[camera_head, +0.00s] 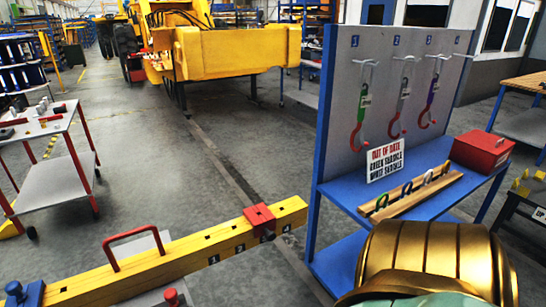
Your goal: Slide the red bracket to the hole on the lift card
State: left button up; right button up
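A red bracket (260,217) sits around a long yellow beam (190,251) near its right end. The beam runs from the lower left up to the middle of the head view and has dark holes on top and small numbers on its side. The bracket is close to the last numbers at the right; I cannot read exactly which hole it is at. A white sign (385,160) on the blue rack reads "out of date" and names shackles. I cannot make out a card with a hole number. Neither gripper is in view.
A blue rack (325,110) holds hanging hooks (360,110), a wooden strip with shackles (410,193) and a red box (482,151). A red handle (137,232), red knob (171,296) and blue bracket (25,293) are along the beam. A trolley (50,150) stands left.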

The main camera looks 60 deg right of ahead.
aim_at(265, 224)
jog(key=z, duration=1.8)
jog(key=i+j+u, duration=0.2)
jog(key=j, duration=0.2)
